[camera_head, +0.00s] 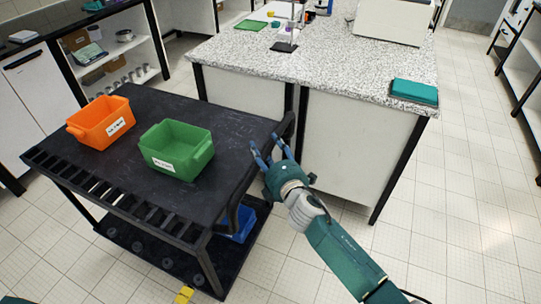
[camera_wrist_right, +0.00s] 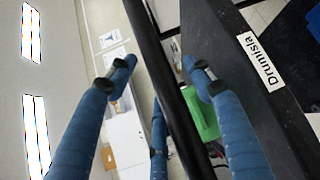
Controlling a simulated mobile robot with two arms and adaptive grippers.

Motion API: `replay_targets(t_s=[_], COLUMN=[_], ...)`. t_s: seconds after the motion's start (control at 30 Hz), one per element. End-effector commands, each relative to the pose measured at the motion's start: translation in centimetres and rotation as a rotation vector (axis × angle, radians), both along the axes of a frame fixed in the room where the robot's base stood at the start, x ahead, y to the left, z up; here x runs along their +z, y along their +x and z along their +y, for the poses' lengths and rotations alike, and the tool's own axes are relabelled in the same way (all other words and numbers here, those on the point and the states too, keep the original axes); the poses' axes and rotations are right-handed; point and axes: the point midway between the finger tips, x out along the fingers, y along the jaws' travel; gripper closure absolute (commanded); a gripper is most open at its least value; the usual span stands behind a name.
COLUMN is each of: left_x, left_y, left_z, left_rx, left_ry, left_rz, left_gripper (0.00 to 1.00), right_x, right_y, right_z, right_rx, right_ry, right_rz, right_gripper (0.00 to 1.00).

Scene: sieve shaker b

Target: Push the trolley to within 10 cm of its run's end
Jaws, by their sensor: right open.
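The trolley (camera_head: 98,178) is black, with a slotted top and a lower shelf, and stands at the left in the head view. An orange bin (camera_head: 101,122) and a green bin (camera_head: 177,150) sit on its top. My right gripper (camera_head: 268,148) is at the trolley's right end, by the handle. In the right wrist view the dark handle bar (camera_wrist_right: 168,75) runs between the spread blue fingers of the right gripper (camera_wrist_right: 158,68). The fingers are open around the bar; contact is unclear. My left gripper is out of view.
A speckled-top bench (camera_head: 330,62) stands close beyond the trolley's right end, with a teal box (camera_head: 414,92) on its corner. A blue item (camera_head: 241,222) is on the lower shelf. A small yellow object (camera_head: 185,295) shows at the bottom. Tiled floor is clear at right.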

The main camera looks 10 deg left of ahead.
Motion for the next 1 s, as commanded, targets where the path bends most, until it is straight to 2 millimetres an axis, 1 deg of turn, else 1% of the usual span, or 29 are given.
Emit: replay_targets(t_s=[0.17,0.5,0.6,0.7,0.8,1.0], left_x=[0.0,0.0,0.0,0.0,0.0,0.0], left_y=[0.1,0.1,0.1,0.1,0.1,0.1], left_z=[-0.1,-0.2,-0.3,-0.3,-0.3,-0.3], left_rx=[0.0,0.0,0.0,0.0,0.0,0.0], left_ry=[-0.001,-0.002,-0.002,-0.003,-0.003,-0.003], left_rz=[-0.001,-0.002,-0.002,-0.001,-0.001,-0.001], left_gripper=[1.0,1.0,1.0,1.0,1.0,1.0], right_x=[0.1,0.9,1.1,1.3,1.5,1.5], right_y=[-1.7,-7.3,-8.6,-9.6,-10.1,-10.2], right_z=[-1.0,-4.1,-4.8,-5.4,-5.6,-5.7], right_rx=[0.002,0.001,0.002,0.001,0.0,0.001], right_ry=[0.0,-0.001,0.0,0.0,-0.001,0.0], right_rz=[0.001,0.004,0.005,0.004,0.003,0.002], right_gripper=[0.49,0.49,0.49,0.49,0.49,0.49])
